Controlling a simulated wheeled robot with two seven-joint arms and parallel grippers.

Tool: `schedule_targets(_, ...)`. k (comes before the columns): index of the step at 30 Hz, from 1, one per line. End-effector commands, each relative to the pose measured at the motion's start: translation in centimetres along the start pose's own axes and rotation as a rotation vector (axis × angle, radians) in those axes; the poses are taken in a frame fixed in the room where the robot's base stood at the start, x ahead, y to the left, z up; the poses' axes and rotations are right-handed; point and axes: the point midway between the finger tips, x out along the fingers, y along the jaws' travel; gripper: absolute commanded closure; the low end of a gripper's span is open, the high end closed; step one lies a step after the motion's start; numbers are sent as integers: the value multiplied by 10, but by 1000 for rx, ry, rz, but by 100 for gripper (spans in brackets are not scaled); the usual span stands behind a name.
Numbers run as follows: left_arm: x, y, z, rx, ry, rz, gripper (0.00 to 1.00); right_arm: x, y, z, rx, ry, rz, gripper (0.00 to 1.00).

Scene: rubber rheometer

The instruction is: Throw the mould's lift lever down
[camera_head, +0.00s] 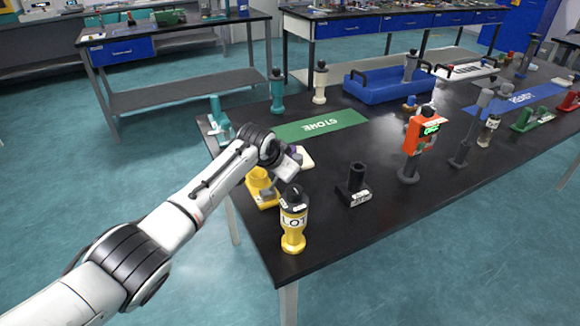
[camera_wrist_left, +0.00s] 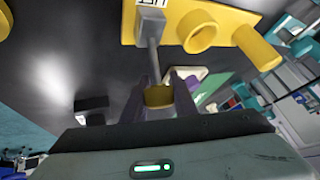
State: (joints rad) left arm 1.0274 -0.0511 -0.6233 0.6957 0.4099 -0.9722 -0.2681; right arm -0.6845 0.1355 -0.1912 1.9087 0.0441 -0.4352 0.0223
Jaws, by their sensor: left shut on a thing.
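The mould (camera_head: 258,180) is a yellow body near the front left corner of the black table, partly hidden by my left arm. In the left wrist view the mould (camera_wrist_left: 253,45) shows yellow cylindrical parts at the top. The lift lever is a grey rod (camera_wrist_left: 152,62) coming from a grey block with a partly cut-off white label, with a yellow end piece (camera_wrist_left: 158,97). My left gripper (camera_wrist_left: 160,90) is shut on that end, its fingers on either side. In the head view the left gripper (camera_head: 287,166) is beside the mould; its fingertips are hard to make out. My right gripper is out of view.
A dark holder (camera_head: 354,186) is to the right. The front right tabletop is clear.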

Motion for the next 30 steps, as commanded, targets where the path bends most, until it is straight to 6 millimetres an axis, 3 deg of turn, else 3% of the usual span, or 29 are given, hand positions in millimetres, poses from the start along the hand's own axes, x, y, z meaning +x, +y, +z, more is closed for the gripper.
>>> schedule_targets(14,2,-2,7,0,-22,-4,100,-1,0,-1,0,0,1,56)
schedule_targets(15,2,-2,7,0,-22,-4,73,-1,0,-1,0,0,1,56)
schedule_targets(18,2,-2,6,0,-21,-4,56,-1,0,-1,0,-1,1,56)
schedule_targets(30,-3,-3,3,0,-15,-5,56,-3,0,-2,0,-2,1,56)
